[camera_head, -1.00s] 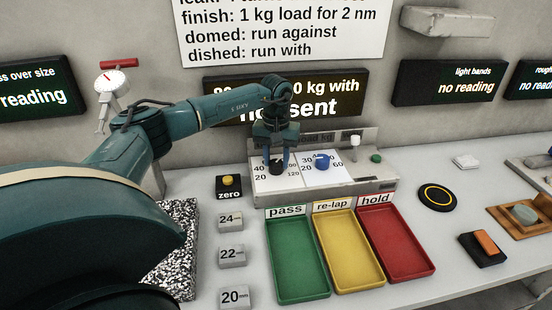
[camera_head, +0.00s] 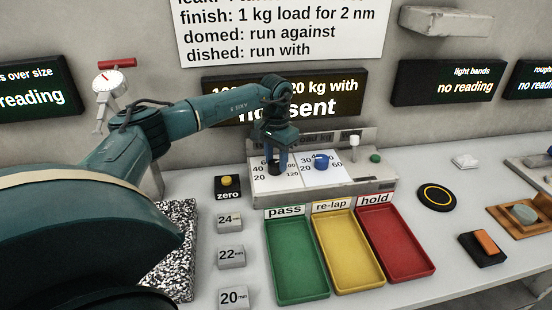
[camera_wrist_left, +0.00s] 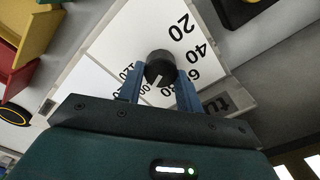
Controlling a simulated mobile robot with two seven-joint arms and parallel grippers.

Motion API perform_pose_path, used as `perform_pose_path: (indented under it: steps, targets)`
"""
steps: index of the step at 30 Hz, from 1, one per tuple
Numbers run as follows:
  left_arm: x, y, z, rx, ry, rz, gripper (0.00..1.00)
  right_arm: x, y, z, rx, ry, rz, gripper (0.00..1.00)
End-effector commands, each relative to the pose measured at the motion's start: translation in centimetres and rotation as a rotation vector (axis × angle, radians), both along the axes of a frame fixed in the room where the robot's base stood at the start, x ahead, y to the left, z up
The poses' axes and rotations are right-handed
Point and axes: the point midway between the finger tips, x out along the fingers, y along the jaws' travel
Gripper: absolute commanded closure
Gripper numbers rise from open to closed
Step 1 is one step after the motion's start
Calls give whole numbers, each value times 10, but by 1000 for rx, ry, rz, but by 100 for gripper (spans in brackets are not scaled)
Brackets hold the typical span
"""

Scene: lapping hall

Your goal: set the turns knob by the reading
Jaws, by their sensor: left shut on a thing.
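The turns knob (camera_wrist_left: 160,66) is black with a white pointer line and stands on a white dial (camera_wrist_left: 140,35). In the left wrist view its pointer faces down and slightly left, near the 80 and 100 side, partly hidden by the fingers. My left gripper (camera_wrist_left: 160,88) is shut on this knob, one blue finger on each side. In the head view the left gripper (camera_head: 278,163) comes down on the left dial of the grey panel (camera_head: 345,189). The wall display (camera_head: 335,97) above is partly covered by my arm; "20 kg with" and "sent" show.
A blue knob (camera_head: 321,161) stands on the dial to the right, with a white toggle (camera_head: 355,146) and green button (camera_head: 376,158) beyond. Green (camera_head: 297,298), yellow (camera_head: 350,285) and red (camera_head: 402,272) trays lie in front. A yellow zero button (camera_head: 228,181) is at left.

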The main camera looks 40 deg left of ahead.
Motion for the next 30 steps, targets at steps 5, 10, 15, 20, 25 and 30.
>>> perform_pose_path:
  steps: [5, 10, 15, 20, 25, 30]
  targets:
    - [0, 0, 1, -1, -1, -2, 88, 0, 0, 0, 0, 0, 0, 64]
    - [0, 0, 1, -1, -1, -2, 88, 0, 0, 0, 0, 0, 0, 64]
    - [0, 0, 1, 0, -1, -1, 51, 0, 0, 0, 0, 0, 0, 64]
    - [0, 0, 0, 0, 0, -1, 43, 0, 0, 0, 0, 1, 0, 64]
    - [0, 0, 1, 0, 0, -1, 43, 0, 0, 0, -1, 1, 1, 64]
    - [1, 0, 14, 0, -2, -1, 43, 0, 0, -1, -1, 1, 1, 64]
